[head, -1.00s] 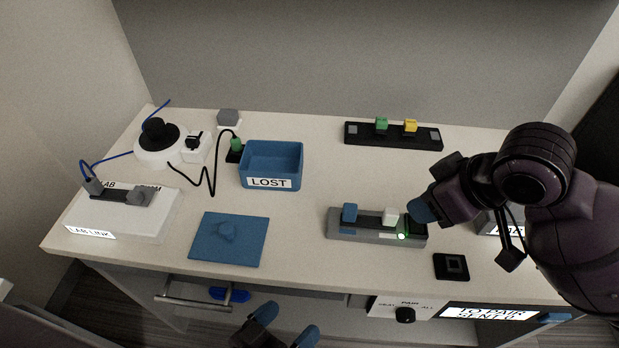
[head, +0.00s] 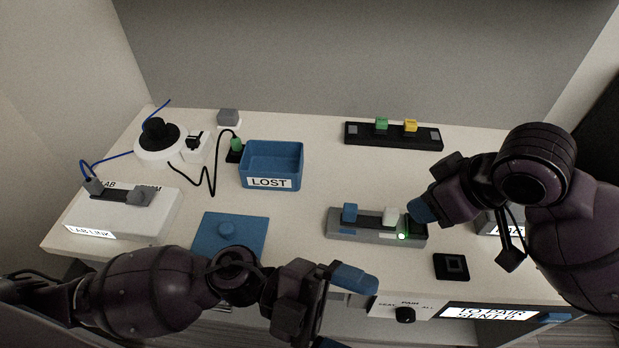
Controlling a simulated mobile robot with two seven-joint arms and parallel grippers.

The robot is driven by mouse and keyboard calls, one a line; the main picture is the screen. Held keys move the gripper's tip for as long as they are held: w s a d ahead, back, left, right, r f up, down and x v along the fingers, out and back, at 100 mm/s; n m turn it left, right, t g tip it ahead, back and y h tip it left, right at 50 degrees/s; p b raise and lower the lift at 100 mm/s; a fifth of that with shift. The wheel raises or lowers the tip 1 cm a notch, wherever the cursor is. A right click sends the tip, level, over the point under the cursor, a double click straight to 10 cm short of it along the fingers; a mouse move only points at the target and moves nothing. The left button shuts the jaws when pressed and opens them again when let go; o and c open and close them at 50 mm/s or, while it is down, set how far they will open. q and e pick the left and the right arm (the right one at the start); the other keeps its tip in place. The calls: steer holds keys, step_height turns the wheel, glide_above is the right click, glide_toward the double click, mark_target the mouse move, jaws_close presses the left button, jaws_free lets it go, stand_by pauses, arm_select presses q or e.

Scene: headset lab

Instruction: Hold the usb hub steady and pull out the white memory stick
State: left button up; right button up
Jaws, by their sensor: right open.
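The grey usb hub (head: 362,234) lies near the front of the table, right of centre, with a green light glowing near its right end. The white memory stick (head: 391,216) stands upright in it, and a blue stick (head: 349,212) stands to its left. My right gripper (head: 421,211) is open at the right end of the hub, close to the white stick; one blue fingertip shows, and whether it touches the hub is unclear. My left gripper (head: 340,310) is open and empty in front of the hub, near the table's front edge, its lower finger partly cut off by the picture's edge.
A black hub (head: 393,136) with green and yellow sticks lies behind. A small black pad (head: 451,267) is right of the hub. The table between bin and hub is clear.

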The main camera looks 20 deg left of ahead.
mark_target(332, 219)
arm_select(q)
steer(key=w+a+f+m+y, duration=0.1)
steer(key=w+m+y, duration=0.2)
steer(key=m, duration=0.2)
steer(key=w+a+f+m+y, duration=0.1)
steer(key=w+a+m+y, duration=0.1)
steer(key=m, duration=0.4)
steer(key=w+a+f+m+g+y, duration=0.1)
steer(key=w+m+y, duration=0.3)
steer(key=m, duration=0.1)
steer(key=shift+a+f+m+y, duration=0.1)
steer(key=shift+a+m+y, duration=0.15)
steer(key=shift+m+y, duration=0.15)
steer(key=w+a+r+m+t+y, duration=0.35)
steer(key=w+a+m+y, duration=0.2)
steer(key=w, duration=0.55)
steer(key=shift+m+t, duration=0.35)
steer(key=shift+t, duration=0.1)
steer(key=x, duration=1.1)
steer(key=shift+w+a, duration=0.1)
steer(key=shift+a, duration=0.1)
